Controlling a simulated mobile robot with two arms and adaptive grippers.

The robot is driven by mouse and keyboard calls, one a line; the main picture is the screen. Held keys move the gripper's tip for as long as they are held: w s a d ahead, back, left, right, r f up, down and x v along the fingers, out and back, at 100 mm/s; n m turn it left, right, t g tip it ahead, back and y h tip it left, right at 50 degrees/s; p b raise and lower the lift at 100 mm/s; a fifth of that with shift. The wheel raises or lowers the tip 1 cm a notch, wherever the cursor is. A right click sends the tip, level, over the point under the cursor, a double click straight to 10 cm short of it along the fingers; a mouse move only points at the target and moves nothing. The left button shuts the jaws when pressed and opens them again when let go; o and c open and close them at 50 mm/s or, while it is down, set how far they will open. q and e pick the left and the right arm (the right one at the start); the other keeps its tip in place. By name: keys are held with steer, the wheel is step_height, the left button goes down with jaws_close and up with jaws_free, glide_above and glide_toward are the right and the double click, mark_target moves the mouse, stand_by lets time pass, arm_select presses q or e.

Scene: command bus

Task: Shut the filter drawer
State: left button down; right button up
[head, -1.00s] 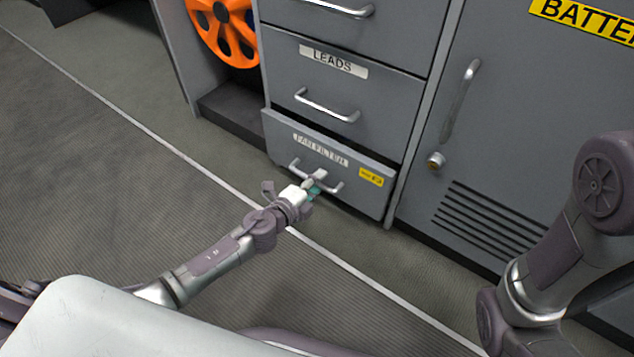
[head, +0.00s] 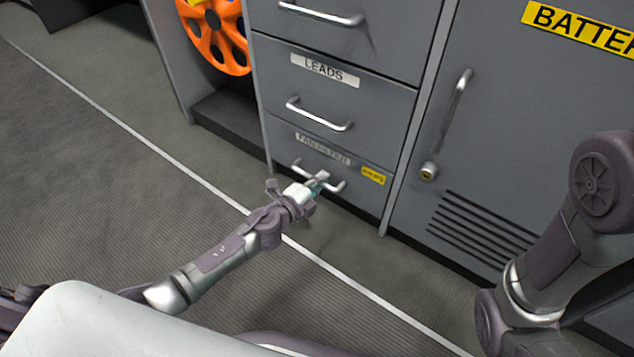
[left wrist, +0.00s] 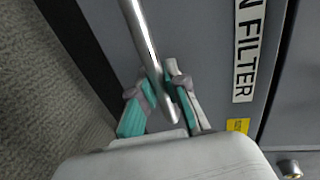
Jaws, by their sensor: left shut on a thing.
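The filter drawer (head: 350,198) is the bottom drawer of the grey cabinet, with a "FAN FILTER" label and a small yellow tag. In the head view its front looks flush, or nearly so, with the cabinet face. Its metal bar handle (left wrist: 147,45) runs between the teal-padded fingers of my left gripper (left wrist: 166,95) in the left wrist view. Part of the handle is hidden behind the fingers. My right gripper is out of view; only part of my right arm shows.
The "LEADS" drawer (head: 335,95) sits directly above, with its own handle. To the right is a grey door (head: 520,130) with a long handle, a lock and vents. An orange reel (head: 215,35) stands in an open bay at left. The ribbed floor (head: 110,190) is clear.

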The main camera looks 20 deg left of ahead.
arm_select(q)
steer(key=c, duration=1.2)
jaws_free()
steer(key=shift+w+d+r, duration=0.1)
steer(key=v, duration=1.2)
